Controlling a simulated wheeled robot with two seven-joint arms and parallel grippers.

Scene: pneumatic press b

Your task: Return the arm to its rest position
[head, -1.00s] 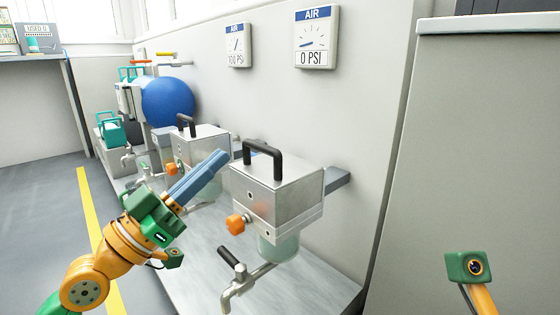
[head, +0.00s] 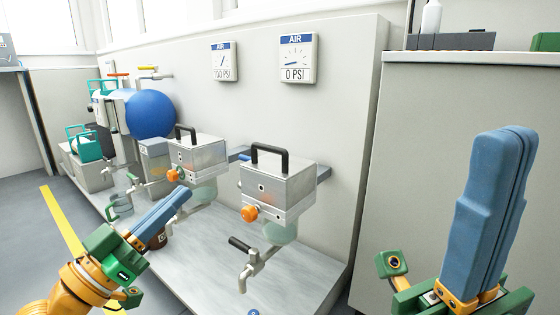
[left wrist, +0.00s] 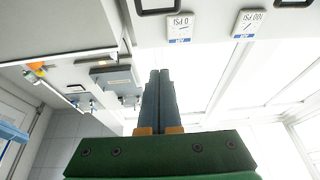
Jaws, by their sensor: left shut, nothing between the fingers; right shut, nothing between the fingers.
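My left gripper (head: 182,195) is at the lower left of the head view, its blue fingers pressed together and empty. It points up and right, in front of the metal press boxes and apart from them as far as I can tell. In the left wrist view its shut fingers (left wrist: 158,75) point up the picture with nothing between them. My right gripper (head: 512,132) stands upright at the right of the head view, in front of the grey cabinet side. Its blue fingers are shut and empty.
Two metal press boxes (head: 278,186) (head: 197,157) with black handles and orange knobs stand by the wall, with a tap (head: 250,262) below the nearer one. Gauges read 0 PSI (head: 298,58) and 100 PSI (head: 224,61). A blue ball-shaped tank (head: 151,114) is behind. Floor at left is clear.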

